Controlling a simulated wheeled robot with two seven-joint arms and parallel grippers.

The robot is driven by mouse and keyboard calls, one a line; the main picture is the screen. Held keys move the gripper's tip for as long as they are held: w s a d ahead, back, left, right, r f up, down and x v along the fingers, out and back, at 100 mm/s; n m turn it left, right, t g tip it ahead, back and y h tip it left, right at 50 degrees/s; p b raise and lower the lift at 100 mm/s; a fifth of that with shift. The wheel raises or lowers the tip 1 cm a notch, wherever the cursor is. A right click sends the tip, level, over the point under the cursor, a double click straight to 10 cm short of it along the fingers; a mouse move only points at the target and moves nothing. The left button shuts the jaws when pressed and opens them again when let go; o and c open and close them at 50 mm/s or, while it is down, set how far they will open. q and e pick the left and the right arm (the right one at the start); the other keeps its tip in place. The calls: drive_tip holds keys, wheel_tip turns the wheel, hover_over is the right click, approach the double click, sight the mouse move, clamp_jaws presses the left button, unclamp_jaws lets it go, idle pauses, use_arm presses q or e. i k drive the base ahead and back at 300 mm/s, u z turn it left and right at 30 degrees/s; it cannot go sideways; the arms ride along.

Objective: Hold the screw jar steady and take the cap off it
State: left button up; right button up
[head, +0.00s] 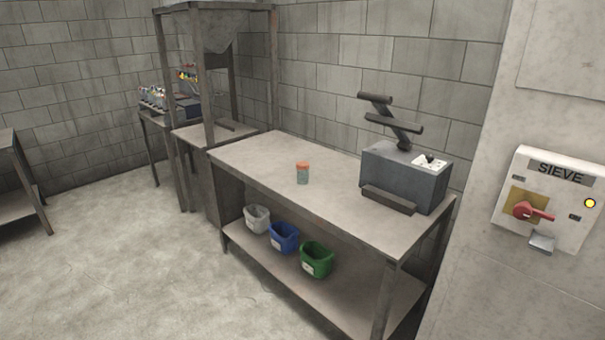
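The screw jar (303,177) stands upright on the metal table (262,155), a little left of the table's middle. It is small, with a grey-green body. Its orange-red cap (303,166) sits on top of it. Neither of my grippers shows in the head view, and nothing touches the jar.
A grey machine (405,175) stands on the table's right part. White (257,218), blue (284,238) and green (317,259) bins stand on the lower shelf. A tall frame with a hopper (212,30) is at the left. A SIEVE switch box (548,200) is at the right. The floor left of the table is clear.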

sight(302, 176)
drive_tip(key=u, duration=0.15)
drive_tip(key=k, duration=0.4)
drive_tip(key=u, duration=1.2)
drive_tip(key=i, duration=1.9)
drive_tip(key=z, duration=1.4)
drive_tip(key=i, duration=0.95)
drive_tip(key=z, duration=0.85)
